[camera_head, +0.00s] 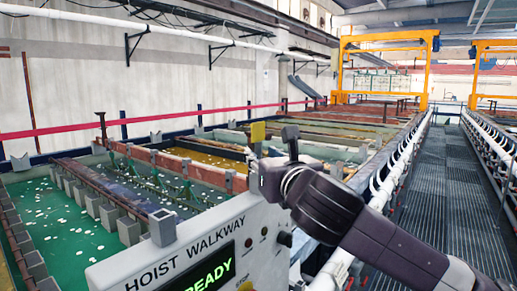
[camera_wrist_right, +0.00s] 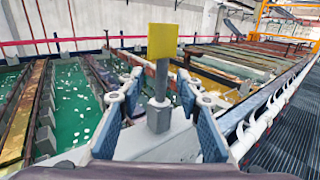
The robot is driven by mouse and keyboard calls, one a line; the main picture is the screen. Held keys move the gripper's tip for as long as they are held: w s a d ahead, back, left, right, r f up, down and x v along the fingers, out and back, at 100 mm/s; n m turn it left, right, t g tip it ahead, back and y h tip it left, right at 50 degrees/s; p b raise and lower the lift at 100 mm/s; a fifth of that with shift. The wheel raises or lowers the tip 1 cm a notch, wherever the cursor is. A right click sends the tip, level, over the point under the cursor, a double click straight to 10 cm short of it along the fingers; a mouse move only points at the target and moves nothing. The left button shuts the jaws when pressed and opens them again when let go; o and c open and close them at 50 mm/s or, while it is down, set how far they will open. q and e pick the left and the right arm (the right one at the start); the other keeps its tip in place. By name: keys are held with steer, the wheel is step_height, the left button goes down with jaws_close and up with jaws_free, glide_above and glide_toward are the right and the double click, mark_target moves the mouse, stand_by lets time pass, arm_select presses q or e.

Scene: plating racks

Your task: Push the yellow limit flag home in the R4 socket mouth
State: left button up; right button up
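The yellow limit flag (camera_head: 258,132) stands upright at the far end of the top of the grey HOIST WALKWAY panel (camera_head: 190,250). In the right wrist view, the flag's yellow plate (camera_wrist_right: 162,40) sits on a thin stem above a grey socket-like post (camera_wrist_right: 158,114). Its seating depth cannot be told. My right gripper (camera_head: 272,156) is open around the post, with blue-padded fingers (camera_wrist_right: 158,98) on both sides and visible gaps. No R4 label is readable. My left gripper is out of view.
A grey square socket (camera_head: 162,228) stands at the panel's near end. The panel front has a green READY display (camera_head: 208,275) and small knobs. Green and amber tanks lie behind and left. A grated walkway (camera_head: 440,190) runs along the right beside white pipes.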

mark_target(259, 154)
steer(key=p+x, duration=0.1)
steer(key=x, duration=0.2)
steer(key=shift+w+f, duration=0.2)
steer(key=shift+w+a+f, duration=0.1)
steer(key=shift+w+f, duration=0.05)
steer(key=shift+w, duration=0.3)
steer(key=shift+s, duration=0.15)
steer(key=shift+c, duration=1)
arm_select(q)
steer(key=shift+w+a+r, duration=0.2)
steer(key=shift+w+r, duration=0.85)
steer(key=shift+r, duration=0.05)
arm_select(e)
jaws_close()
